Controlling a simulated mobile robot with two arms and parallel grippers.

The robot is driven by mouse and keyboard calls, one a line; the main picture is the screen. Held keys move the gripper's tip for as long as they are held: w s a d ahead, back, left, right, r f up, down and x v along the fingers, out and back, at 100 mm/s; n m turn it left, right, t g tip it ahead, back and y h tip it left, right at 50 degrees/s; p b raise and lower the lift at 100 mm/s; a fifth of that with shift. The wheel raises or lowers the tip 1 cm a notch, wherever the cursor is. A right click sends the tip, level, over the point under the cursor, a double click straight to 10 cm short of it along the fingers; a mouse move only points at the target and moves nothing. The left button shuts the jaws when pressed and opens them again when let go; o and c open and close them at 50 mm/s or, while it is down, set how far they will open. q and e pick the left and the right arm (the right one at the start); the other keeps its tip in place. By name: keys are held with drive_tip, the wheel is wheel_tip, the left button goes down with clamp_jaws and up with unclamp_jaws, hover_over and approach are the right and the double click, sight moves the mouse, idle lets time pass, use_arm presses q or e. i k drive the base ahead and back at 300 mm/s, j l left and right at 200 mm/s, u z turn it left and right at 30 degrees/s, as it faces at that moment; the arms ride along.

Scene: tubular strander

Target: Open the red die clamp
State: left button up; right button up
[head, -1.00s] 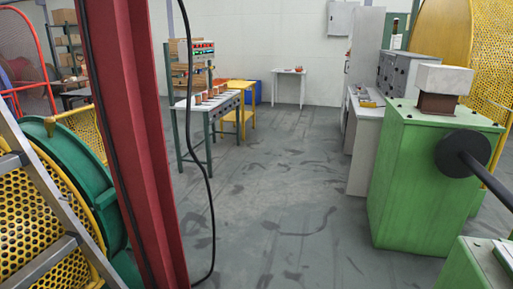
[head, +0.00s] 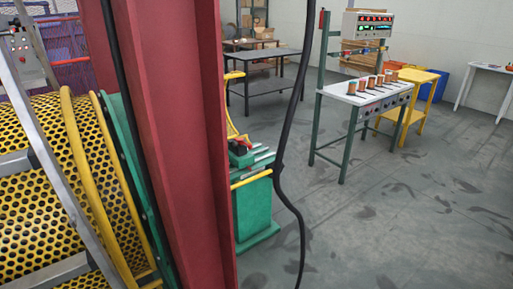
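A small red part (head: 241,145) sits on top of a green machine stand (head: 257,208), just right of the red column. It may be the red die clamp, but it is too small and too partly covered to tell whether it is open or shut. Rods and a yellow bar lie beside it on the stand. The column hides the stand's left side. Neither of my grippers is in view.
A thick red column (head: 180,150) stands close in front, with a hanging black cable (head: 287,130) to its right. A yellow perforated guard (head: 40,200) fills the left. A white-topped bench (head: 366,92) holds several spools. Grey floor is free at the lower right.

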sight(242, 141)
drive_tip(key=i+l+u, duration=0.25)
drive_tip(key=l, duration=0.15)
drive_tip(key=i+l, duration=0.25)
drive_tip(key=l, duration=0.2)
drive_tip(key=i+l, duration=0.55)
drive_tip(key=l, duration=0.3)
